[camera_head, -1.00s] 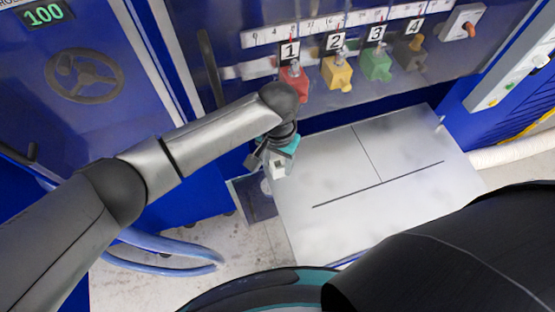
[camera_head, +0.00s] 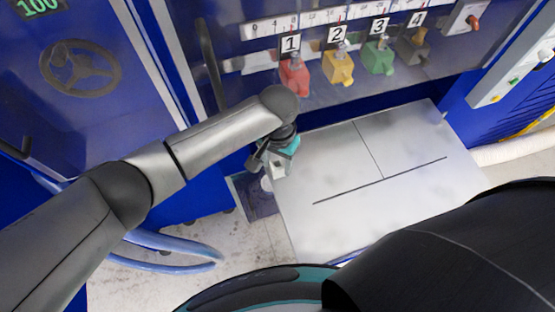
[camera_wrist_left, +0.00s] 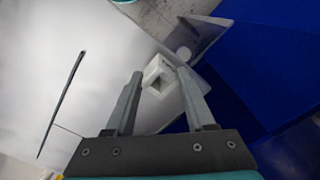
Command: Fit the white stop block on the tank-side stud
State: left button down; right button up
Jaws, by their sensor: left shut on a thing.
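The white stop block (camera_wrist_left: 158,76) is between the fingers of my left gripper (camera_wrist_left: 159,73), which is shut on it; a dark square opening shows in the block's face. In the head view my left gripper (camera_head: 275,165) is above the left edge of the pale table plate, with the block (camera_head: 279,171) partly hidden. My right gripper is out of view.
The pale plate (camera_head: 400,200) with dark slots lies right of my left gripper. A blue cabinet with red (camera_head: 295,78), yellow (camera_head: 338,68), green (camera_head: 378,58) and dark numbered clamps stands behind. Blue hoses (camera_head: 165,250) lie on the floor at left.

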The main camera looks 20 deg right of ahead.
pick_arm(q)
jog(key=shift+f, duration=0.45)
jog(key=shift+c, duration=0.9)
grip_release()
jog(key=shift+r, duration=0.1)
notch_tip(320, 180, up, 15)
jog(key=shift+p, duration=0.45)
